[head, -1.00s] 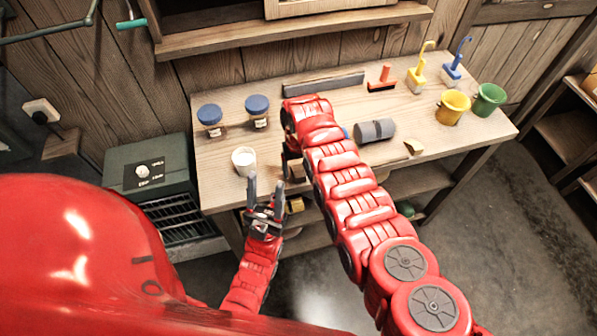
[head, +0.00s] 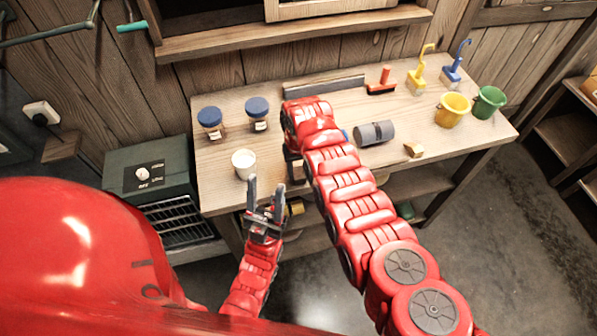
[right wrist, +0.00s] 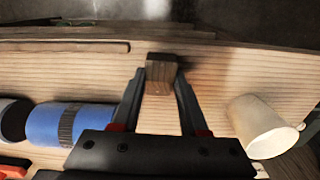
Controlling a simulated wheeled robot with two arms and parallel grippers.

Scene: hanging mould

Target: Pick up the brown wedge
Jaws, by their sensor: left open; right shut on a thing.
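My right gripper (right wrist: 162,85) is shut on a dark brown wooden block, the brown wedge (right wrist: 161,68), held between its fingertips in the right wrist view. Whether the block touches the table below it I cannot tell. In the head view my right arm hides most of that gripper; a bit of brown (head: 298,168) shows beside it. My left gripper (head: 265,207) is open and empty in front of the table's front edge. A small tan-brown piece (head: 414,150) lies on the right part of the table.
On the wooden table (head: 225,145) stand a white cup (head: 244,164), two blue-lidded jars (head: 257,113), a grey cylinder (head: 375,133), and yellow (head: 452,109) and green buckets (head: 488,102). A blue cylinder (right wrist: 65,125) lies near my right gripper. A wooden strip (right wrist: 70,47) lies along the table edge.

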